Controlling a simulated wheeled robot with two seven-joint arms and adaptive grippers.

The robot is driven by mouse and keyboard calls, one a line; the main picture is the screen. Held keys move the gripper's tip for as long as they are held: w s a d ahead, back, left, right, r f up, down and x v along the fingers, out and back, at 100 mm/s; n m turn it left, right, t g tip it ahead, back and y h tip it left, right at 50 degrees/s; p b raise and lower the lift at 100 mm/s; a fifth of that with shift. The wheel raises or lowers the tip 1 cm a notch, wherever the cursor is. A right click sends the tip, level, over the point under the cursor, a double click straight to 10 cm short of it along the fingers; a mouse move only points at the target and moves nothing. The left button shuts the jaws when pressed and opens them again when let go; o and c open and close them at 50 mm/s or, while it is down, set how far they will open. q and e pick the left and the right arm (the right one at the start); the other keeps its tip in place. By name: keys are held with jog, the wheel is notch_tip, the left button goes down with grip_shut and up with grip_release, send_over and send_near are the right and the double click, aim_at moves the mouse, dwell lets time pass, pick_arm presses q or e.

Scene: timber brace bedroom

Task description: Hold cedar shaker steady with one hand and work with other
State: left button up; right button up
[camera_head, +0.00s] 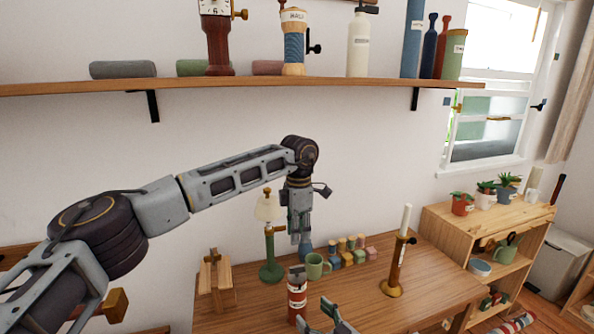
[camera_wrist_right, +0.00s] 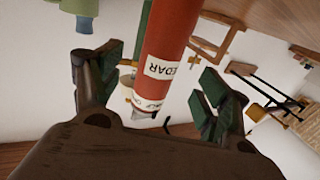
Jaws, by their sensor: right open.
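The cedar shaker (camera_head: 297,298) is a red cylinder with a white label and a grey top. It stands upright at the front of the wooden table (camera_head: 245,318). In the right wrist view the shaker (camera_wrist_right: 172,45), its label reading CEDAR, lies between the parted fingers of my right gripper (camera_wrist_right: 160,78). That gripper (camera_head: 335,322) shows only partly at the bottom edge of the head view, just right of the shaker. My left gripper (camera_head: 298,228) points down, above and behind the shaker and apart from it; its finger opening is unclear.
A green mug (camera_head: 316,267), a green lamp (camera_head: 270,250) and several small coloured blocks (camera_head: 350,255) stand behind the shaker. A candle holder (camera_head: 395,268) is to the right, a wooden stand (camera_head: 215,280) to the left. A wall shelf (camera_head: 265,84) runs above.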

jog(key=shift+v, duration=1.9)
